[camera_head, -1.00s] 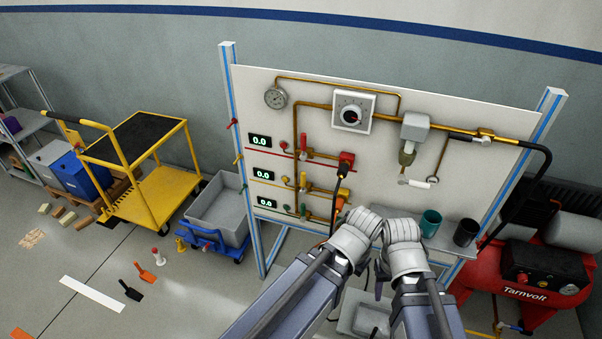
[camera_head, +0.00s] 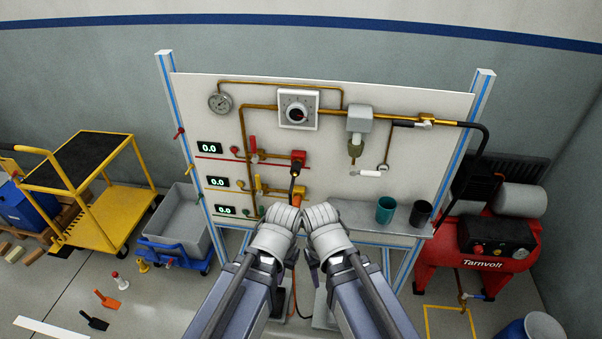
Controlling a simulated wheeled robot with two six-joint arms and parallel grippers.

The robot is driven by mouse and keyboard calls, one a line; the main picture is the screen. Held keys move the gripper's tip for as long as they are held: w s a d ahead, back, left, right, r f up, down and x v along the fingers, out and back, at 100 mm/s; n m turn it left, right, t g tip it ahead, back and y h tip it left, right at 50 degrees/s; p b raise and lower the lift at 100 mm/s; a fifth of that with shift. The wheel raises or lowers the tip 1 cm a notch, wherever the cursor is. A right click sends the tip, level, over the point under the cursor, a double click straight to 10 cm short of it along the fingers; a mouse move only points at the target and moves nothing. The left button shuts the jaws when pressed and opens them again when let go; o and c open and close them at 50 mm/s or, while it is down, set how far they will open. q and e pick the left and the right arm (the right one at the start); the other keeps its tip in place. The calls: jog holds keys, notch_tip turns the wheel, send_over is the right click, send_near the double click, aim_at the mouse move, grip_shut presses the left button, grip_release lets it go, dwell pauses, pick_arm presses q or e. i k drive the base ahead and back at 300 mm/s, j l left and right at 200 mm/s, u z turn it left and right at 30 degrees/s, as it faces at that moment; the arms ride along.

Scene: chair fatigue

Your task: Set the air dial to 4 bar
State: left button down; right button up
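The air dial (camera_head: 297,111) is a dark round knob with a red mark on a white square plate, at the upper middle of the white panel (camera_head: 420,140). The scale figures are too small to read. A round pressure gauge (camera_head: 220,102) is left of it, and its needle reading is unclear. My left arm's wrist (camera_head: 275,232) and my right arm's wrist (camera_head: 325,228) are side by side below the dial, in front of the panel's lower edge. Both are apart from the dial. The fingers of both grippers are hidden behind the wrists.
Three displays (camera_head: 209,149) read 0.0, beside valves and brass pipes. A shelf (camera_head: 360,221) with a green cup (camera_head: 385,210) and a dark cup (camera_head: 420,213) juts out at the lower right. A red compressor (camera_head: 478,262) stands right, a yellow cart (camera_head: 100,205) left.

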aim_at(296, 112)
jog(key=u, duration=0.4)
jog(key=l+u, duration=0.75)
jog(key=k+l, duration=0.1)
jog(key=l, duration=0.3)
jog(key=l+u, duration=0.1)
jog(key=l, duration=0.25)
jog(key=k+l+u, duration=0.1)
jog(key=l, duration=0.3)
jog(key=k+l, duration=0.15)
jog(key=l, duration=0.2)
jog(key=k+l+u, duration=0.1)
jog(key=l, duration=0.3)
jog(key=k+l, duration=0.1)
jog(key=l, duration=0.25)
jog(key=u, duration=0.05)
